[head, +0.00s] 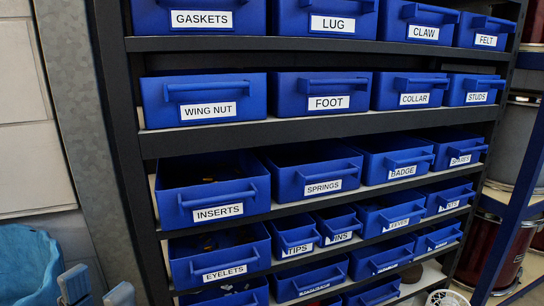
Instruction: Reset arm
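My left gripper (97,290) shows only at the bottom left edge. Its two light blue-grey fingertips stand apart with a gap between them, and I see nothing held there. The rest of this gripper is cut off by the frame. It is in front of and to the left of the shelf rack, apart from the EYELETS bin (222,270). My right gripper is not in view.
A dark shelf rack (300,132) holds rows of labelled blue bins, including INSERTS (212,212), SPRINGS (322,187) and WING NUT (206,113). A grey post (72,120) stands at left. Drums, one red (500,255), stand behind a blue upright (512,225) at right.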

